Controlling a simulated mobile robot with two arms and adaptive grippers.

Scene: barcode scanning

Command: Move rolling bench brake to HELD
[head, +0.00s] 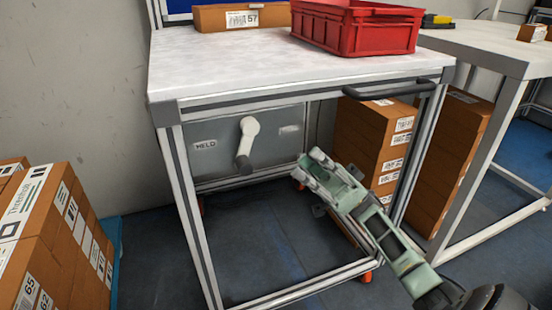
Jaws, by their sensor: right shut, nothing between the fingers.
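The rolling bench (300,75) stands in the middle of the head view, with a pale top and a metal frame. A grey brake panel (215,163) sits under its top. A HELD label (205,144) is on the left of the panel, and another label (290,129), too faint to read, is on the right. The pale brake lever (247,140) hangs from its upper end, its grip end pointing down and slightly left. My right gripper (304,170) is shut and empty, to the right of the lever and apart from it. My left gripper is not in view.
A red crate (385,38) and a cardboard box (240,17) stand on the bench top. Stacked boxes (375,140) stand behind my right arm. More boxes (50,240) fill the lower left. A second table (490,50) is at right. The floor under the bench is open.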

